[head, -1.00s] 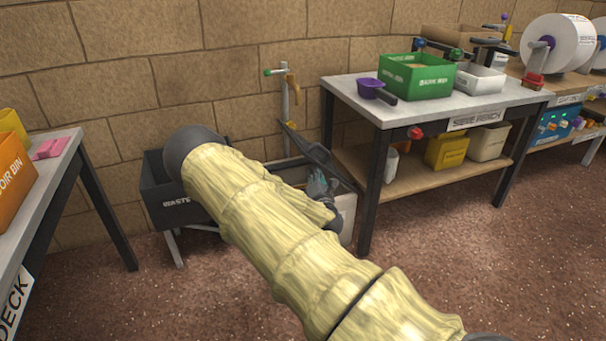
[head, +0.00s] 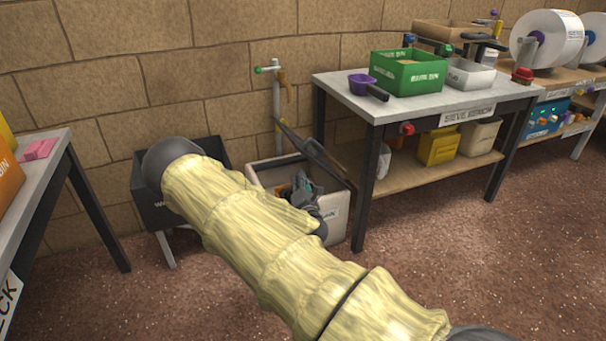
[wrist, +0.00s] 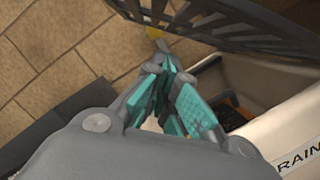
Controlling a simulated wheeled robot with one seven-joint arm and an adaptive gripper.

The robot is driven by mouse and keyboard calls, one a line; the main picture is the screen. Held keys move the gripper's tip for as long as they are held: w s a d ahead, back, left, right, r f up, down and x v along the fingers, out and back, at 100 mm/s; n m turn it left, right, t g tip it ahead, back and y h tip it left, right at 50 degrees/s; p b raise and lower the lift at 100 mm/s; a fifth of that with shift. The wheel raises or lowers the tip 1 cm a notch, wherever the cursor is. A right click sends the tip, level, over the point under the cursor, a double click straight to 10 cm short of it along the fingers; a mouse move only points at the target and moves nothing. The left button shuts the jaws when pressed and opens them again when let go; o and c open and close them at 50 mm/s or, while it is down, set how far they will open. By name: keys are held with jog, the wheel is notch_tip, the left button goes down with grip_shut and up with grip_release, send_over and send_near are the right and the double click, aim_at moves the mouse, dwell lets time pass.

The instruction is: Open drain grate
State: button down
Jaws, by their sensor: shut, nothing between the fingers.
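The drain grate (head: 318,155) is a dark slatted panel. It stands raised and tilted at the right side of a white drain box (head: 337,213), whose opening shows. In the wrist view the grate (wrist: 240,28) crosses the top, and the box wall (wrist: 290,125) with its partly cut-off label is at right. My gripper (head: 303,188) is over the box opening, below and left of the grate. In the wrist view its teal-padded fingers (wrist: 172,85) are together and empty, apart from the grate in the picture. My arm hides part of the box's front.
A dark waste bin (head: 150,205) stands left of the drain box. A standpipe with a tap (head: 277,95) rises behind it. The sieve bench (head: 350,100) is close on the right. Open floor (head: 440,260) lies in front.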

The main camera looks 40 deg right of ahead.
jog(key=p+v, duration=0.3)
jog(key=v, duration=0.6)
jog(key=shift+s+r, duration=0.2)
jog(key=shift+s, duration=0.05)
jog(key=shift+d, duration=0.1)
jog(key=s+a+f+m+g+y, duration=0.1)
jog(key=s+a+f+m+g, duration=0.4)
jog(key=s+f, duration=0.35)
jog(key=s+a+f+m+g+y, duration=0.2)
jog(key=s+a+f+m+g, duration=0.25)
jog(key=s+f+m, duration=0.35)
jog(key=s+a+f+m+g+y+p, duration=0.25)
jog(key=s+a+m+g+y, duration=0.5)
jog(key=s+a, duration=1.5)
notch_tip(320, 180, up, 37)
jog(key=w+a+p, duration=0.1)
jog(key=w+p, duration=0.1)
jog(key=p, duration=3.4)
jog(key=shift+h+p, duration=0.3)
jog(key=shift+h, duration=0.15)
jog(key=shift+f, duration=0.1)
